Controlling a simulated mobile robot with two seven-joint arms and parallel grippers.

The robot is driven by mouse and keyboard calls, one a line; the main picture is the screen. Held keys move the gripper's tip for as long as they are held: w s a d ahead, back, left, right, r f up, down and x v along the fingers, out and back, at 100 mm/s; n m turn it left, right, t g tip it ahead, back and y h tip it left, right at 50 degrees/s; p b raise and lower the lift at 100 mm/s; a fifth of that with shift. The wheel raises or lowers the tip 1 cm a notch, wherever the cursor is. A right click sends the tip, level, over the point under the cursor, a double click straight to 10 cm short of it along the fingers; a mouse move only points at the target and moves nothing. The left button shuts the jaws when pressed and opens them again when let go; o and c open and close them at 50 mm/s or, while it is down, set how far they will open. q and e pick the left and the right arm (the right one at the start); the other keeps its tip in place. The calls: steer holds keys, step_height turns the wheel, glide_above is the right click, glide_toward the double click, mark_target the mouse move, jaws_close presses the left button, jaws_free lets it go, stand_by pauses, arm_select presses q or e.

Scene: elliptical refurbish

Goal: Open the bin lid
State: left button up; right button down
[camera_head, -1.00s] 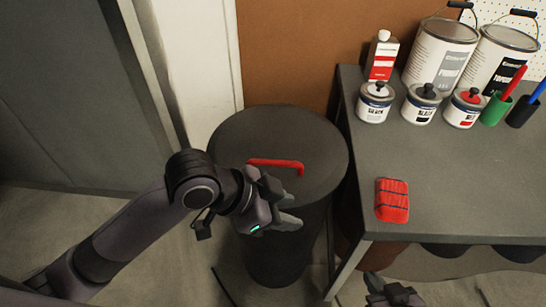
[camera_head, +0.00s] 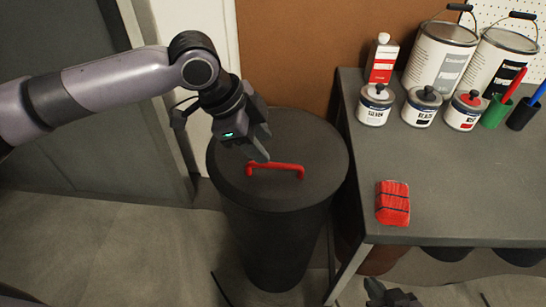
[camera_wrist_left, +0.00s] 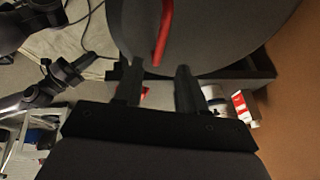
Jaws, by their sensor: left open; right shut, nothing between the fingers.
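A dark round bin (camera_head: 275,235) stands on the floor, its lid (camera_head: 310,140) lying flat on top. A red handle (camera_head: 275,168) is fixed across the lid. In the left wrist view my left gripper (camera_wrist_left: 157,85) is open, and the red handle (camera_wrist_left: 163,32) lies ahead of the gap between the fingers, apparently not held. My right gripper (camera_head: 388,293) is low at the bottom edge of the head view, shut and empty.
A grey table (camera_head: 460,190) stands close to the bin's right side. A brown wall (camera_head: 285,50) is behind the bin. Floor at the left is clear.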

mark_target(277, 164)
arm_select(q)
steer(key=b+x, duration=0.1)
steer(key=x, duration=0.5)
steer(key=shift+d+f, duration=0.1)
steer(key=shift+f, duration=0.15)
jaws_close()
